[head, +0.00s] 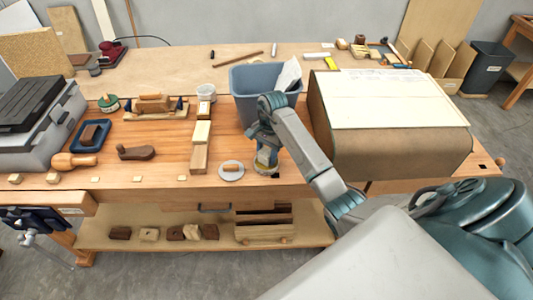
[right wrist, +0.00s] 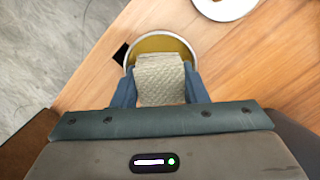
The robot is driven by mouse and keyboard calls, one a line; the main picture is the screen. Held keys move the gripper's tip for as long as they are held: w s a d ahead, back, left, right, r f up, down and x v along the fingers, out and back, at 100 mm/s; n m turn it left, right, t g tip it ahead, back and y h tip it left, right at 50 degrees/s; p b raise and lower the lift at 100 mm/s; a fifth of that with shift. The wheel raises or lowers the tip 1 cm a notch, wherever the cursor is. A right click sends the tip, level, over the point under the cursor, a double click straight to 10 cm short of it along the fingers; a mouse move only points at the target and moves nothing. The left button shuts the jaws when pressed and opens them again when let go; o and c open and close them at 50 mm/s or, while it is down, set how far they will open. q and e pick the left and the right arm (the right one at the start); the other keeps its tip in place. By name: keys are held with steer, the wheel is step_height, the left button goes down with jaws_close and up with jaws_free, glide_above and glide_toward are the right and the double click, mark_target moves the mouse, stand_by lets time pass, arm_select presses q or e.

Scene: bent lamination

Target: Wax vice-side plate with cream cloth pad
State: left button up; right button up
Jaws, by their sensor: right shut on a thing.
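My right gripper (right wrist: 160,90) is shut on the cream cloth pad (right wrist: 160,75), a quilted pad between its two blue fingers. Just under the pad is a round tin (right wrist: 132,57) with yellow wax inside, near the bench's front edge; I cannot tell whether the pad touches the wax. In the head view the right gripper (head: 266,155) points down over the tin (head: 265,169), and the pad is hard to make out there. A dark vice (head: 38,217) is at the bench's left front. I cannot tell which piece is the vice-side plate. My left gripper is not in view.
Pale and brown blocks (head: 199,159) stand farther left. A blue-grey bin (head: 240,86) is behind the gripper. A big brown form (head: 390,150) with a pale sheet fills the right.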

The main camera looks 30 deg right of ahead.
mark_target(266, 152)
steer(key=shift+f+b, duration=0.5)
stand_by(0.6)
steer(key=shift+f+b, duration=0.1)
steer(key=shift+b, duration=0.2)
stand_by(1.5)
steer(key=shift+r+p, duration=1.1)
steer(key=shift+r, duration=1.35)
steer(key=shift+r+p, duration=0.8)
steer(key=shift+r, duration=0.35)
